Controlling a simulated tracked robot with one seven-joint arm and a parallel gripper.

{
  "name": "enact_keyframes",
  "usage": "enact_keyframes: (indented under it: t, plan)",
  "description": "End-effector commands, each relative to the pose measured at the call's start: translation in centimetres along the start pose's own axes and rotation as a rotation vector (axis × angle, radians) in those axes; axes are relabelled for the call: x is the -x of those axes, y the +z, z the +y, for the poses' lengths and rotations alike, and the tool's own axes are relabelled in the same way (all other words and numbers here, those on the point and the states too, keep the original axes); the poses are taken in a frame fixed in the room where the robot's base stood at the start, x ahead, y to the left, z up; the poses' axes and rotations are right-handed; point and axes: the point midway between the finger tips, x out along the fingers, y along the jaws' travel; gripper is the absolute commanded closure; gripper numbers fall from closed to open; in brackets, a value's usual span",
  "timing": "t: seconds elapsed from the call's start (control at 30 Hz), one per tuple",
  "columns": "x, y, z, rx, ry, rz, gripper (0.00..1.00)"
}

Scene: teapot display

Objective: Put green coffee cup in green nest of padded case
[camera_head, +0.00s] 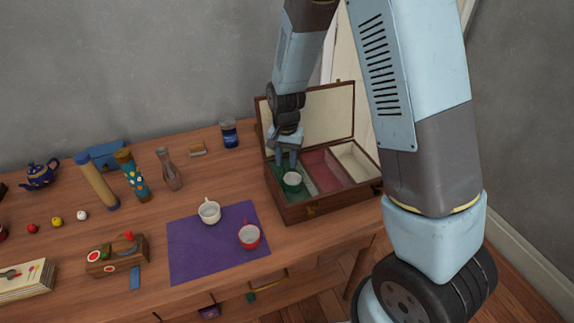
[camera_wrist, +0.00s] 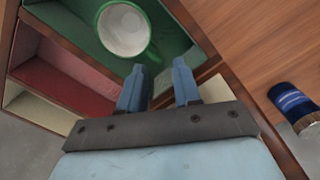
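The green coffee cup (camera_head: 292,182), white inside, sits in the green nest (camera_head: 275,173) at the left of the open padded case (camera_head: 300,213). In the wrist view the cup (camera_wrist: 124,28) appears upright on the green lining (camera_wrist: 75,12), its handle pointing toward my fingers. My gripper (camera_head: 286,163) is over the green nest, just behind the cup. In the wrist view its two fingers (camera_wrist: 158,72) are apart with nothing clamped between them.
The case also has a red nest (camera_head: 325,171) and a cream nest (camera_head: 355,160); its lid stands open behind. A purple mat (camera_head: 190,258) bears a cream cup (camera_head: 209,212) and a red cup (camera_head: 249,236). A blue jar (camera_head: 229,133) stands left of the case.

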Motion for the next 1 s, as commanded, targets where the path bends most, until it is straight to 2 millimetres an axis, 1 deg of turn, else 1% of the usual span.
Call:
enact_keyframes:
  t: [0.03, 0.2, 0.4, 0.53, 0.83, 0.93, 1.0]
  plan:
    - [1.1, -0.1, -0.1, 0.000, -0.004, 0.004, 0.67]
    - [4.1, -0.1, -0.1, 0.000, -0.003, 0.004, 0.67]
    - [7.1, 0.0, 0.0, 0.000, -0.002, 0.002, 0.67]
    - [8.3, 0.0, 0.0, 0.000, -0.001, 0.001, 0.67]
    - [9.3, -0.1, 0.3, 0.001, -0.005, 0.004, 0.67]
    - [10.7, 0.0, 1.2, 0.008, -0.020, 0.015, 0.67]
    - [12.3, 0.1, 2.1, 0.020, -0.037, 0.028, 0.67]
